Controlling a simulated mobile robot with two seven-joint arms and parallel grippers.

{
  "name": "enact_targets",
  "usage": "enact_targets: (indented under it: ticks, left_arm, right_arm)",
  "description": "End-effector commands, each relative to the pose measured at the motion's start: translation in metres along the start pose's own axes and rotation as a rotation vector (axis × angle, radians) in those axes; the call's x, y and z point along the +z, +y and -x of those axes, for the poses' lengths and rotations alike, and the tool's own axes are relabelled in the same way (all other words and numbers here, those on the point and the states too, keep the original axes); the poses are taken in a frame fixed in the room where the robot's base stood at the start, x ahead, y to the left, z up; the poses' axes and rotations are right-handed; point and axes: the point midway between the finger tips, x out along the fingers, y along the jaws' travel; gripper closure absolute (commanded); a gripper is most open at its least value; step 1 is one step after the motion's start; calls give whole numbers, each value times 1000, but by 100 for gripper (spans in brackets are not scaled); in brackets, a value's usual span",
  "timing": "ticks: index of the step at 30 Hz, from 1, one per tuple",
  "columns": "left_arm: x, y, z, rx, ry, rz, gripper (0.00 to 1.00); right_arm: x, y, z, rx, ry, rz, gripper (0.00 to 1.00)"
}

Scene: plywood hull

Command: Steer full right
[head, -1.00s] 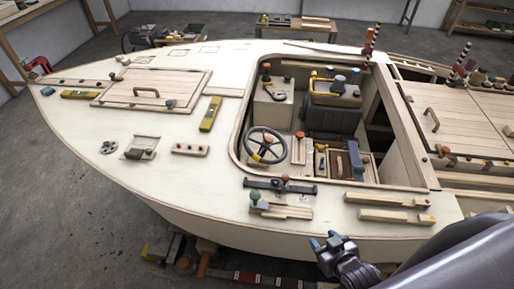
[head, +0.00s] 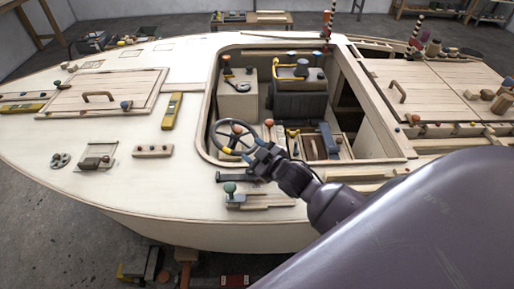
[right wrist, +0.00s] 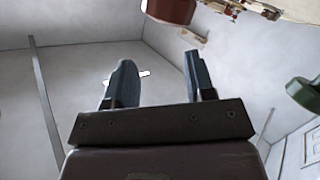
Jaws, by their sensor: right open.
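The dark steering wheel (head: 231,138) sits at the front left of the open cockpit. It has an orange knob (head: 237,129) and a yellow mark (head: 228,151) on its near rim. My right gripper (head: 256,153) is at the wheel's near right side in the head view, and its fingers partly overlap the rim there; I cannot tell whether they touch it. In the right wrist view the two fingers (right wrist: 160,80) are apart with nothing between them. The wheel cannot be made out clearly in that view. My left gripper is out of view.
A green-knobbed lever (head: 230,188) stands on the deck just below my gripper. A dark engine box (head: 297,95) and a wooden box (head: 239,100) are deeper in the cockpit.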

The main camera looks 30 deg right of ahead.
Motion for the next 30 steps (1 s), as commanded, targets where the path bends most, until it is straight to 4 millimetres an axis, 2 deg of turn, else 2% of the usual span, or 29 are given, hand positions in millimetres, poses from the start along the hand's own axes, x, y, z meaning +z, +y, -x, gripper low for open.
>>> enact_targets:
  ticks: [1,5,9,15,18,23,26,30]
  left_arm:
    - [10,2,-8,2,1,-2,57]
    - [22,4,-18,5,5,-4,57]
    - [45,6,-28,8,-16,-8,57]
    - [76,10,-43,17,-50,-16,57]
    - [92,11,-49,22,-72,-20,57]
    - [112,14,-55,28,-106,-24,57]
    - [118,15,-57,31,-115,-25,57]
    - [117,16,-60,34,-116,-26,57]
  right_arm:
    - [0,6,-18,8,37,69,50]
    - [-21,28,-56,37,152,252,50]
    - [-45,48,-94,58,294,464,50]
    - [-72,65,-140,25,503,801,50]
    - [-75,68,-162,-42,588,984,50]
    - [-58,72,-188,-224,650,1256,50]
    - [-34,79,-199,-378,627,1400,50]
    - [13,97,-204,-632,505,1552,50]
